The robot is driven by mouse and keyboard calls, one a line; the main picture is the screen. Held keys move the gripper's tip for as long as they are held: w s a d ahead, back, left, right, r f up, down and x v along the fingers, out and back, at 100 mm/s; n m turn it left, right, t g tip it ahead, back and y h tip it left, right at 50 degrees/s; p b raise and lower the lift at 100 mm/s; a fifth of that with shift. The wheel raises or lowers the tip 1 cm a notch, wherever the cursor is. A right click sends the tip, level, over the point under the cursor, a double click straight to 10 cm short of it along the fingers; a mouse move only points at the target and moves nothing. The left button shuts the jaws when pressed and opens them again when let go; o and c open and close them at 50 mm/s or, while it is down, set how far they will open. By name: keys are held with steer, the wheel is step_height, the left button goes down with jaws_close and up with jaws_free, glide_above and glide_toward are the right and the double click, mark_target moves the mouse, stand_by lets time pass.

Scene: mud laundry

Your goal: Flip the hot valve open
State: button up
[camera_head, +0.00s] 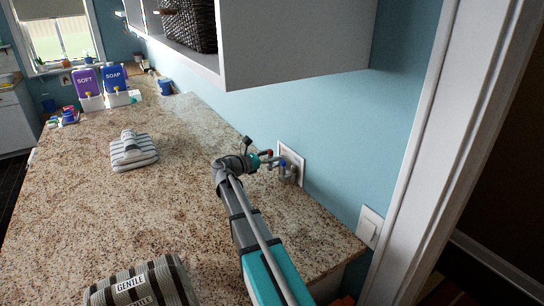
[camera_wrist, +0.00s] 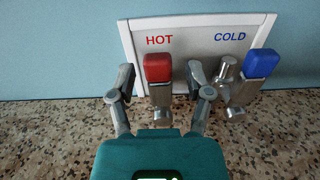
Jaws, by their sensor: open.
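A white outlet box on the wall carries the hot and cold valves, and its panel (camera_wrist: 188,38) bears the words HOT and COLD. The hot valve has a red handle (camera_wrist: 158,69) on a metal body, under HOT in the wrist view; it also shows small in the head view (camera_head: 268,153). The cold valve has a blue handle (camera_wrist: 262,63) to its right. My gripper (camera_wrist: 163,80) is open, with one finger on each side of the hot valve. Whether either finger touches it, I cannot tell. In the head view my gripper (camera_head: 258,160) reaches toward the box.
The speckled granite counter (camera_head: 75,190) lies below, largely clear. A striped folded cloth (camera_head: 133,152) and a striped GENTLE bundle (camera_head: 143,284) lie on it. Purple SOFT (camera_head: 86,82) and blue SOAP (camera_head: 115,77) dispensers stand at the far end. A white cabinet (camera_head: 290,45) overhangs the counter.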

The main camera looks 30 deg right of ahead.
steer(key=a, duration=1.2)
steer(key=shift+s, duration=0.25)
steer(key=shift+d, duration=0.1)
